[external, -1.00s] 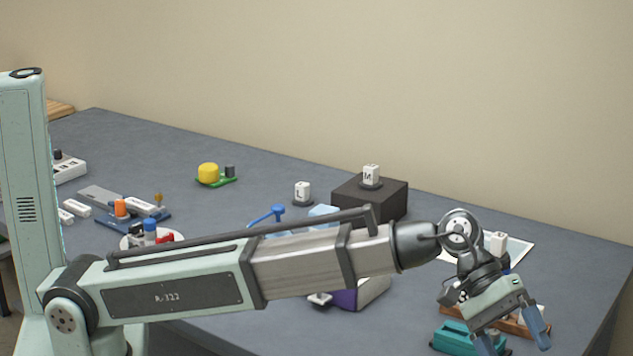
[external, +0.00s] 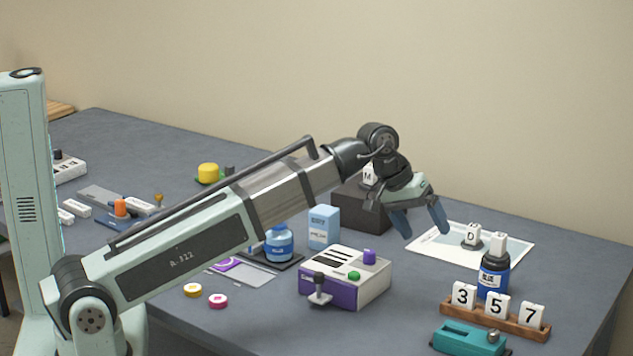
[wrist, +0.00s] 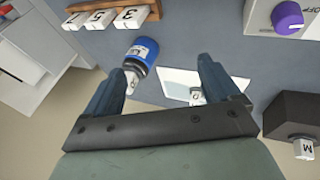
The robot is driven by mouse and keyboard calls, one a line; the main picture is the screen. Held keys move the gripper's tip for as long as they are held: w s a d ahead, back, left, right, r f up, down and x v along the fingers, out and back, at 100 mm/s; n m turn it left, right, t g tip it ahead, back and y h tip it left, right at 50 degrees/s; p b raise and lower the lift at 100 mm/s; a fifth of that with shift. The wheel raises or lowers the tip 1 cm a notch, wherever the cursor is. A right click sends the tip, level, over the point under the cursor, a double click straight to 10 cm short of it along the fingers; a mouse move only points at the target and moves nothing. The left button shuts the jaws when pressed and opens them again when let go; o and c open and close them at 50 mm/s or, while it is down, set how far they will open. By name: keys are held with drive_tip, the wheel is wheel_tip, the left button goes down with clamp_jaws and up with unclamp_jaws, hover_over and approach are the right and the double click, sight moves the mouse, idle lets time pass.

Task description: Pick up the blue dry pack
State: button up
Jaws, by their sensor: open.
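A light blue upright box (external: 323,228) with a small unreadable label stands mid-table in the external view; it looks like the blue dry pack. It does not show in the wrist view. My gripper (external: 425,231) is open and empty in the air, to the right of the box and above the table. In the wrist view its two dark blue fingers (wrist: 161,66) are spread apart. A dark bottle with a blue label (wrist: 143,54) and a white sheet (wrist: 183,80) show below and beyond them.
A blue jar (external: 279,244) stands just left of the box. A dark block (external: 362,210) stands behind it. A white-and-purple machine (external: 345,278) is in front. A wooden number rack (external: 490,317) and a teal device (external: 467,339) are at the front right.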

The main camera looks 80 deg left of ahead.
drive_tip(key=s+a+g+y, duration=0.1)
drive_tip(key=s+a, duration=0.2)
drive_tip(key=a, duration=0.3)
drive_tip(key=s+a+y, duration=0.1)
drive_tip(key=s+a, duration=0.3)
drive_tip(key=a, duration=0.2)
drive_tip(key=n+g+y, duration=0.1)
drive_tip(key=g+y, duration=0.1)
approach(323, 211)
drive_tip(key=f, duration=0.2)
drive_tip(key=x, duration=0.7)
drive_tip(key=shift+w+a+f, duration=0.1)
drive_tip(key=shift+w+a, duration=0.1)
drive_tip(key=shift+w, duration=0.1)
drive_tip(key=shift+x, duration=2.6)
drive_tip(key=shift+s+a, duration=0.1)
drive_tip(key=shift+a, duration=0.1)
drive_tip(key=shift+c, duration=0.3)
drive_tip(key=c, duration=1.1)
drive_tip(key=shift+c, duration=0.2)
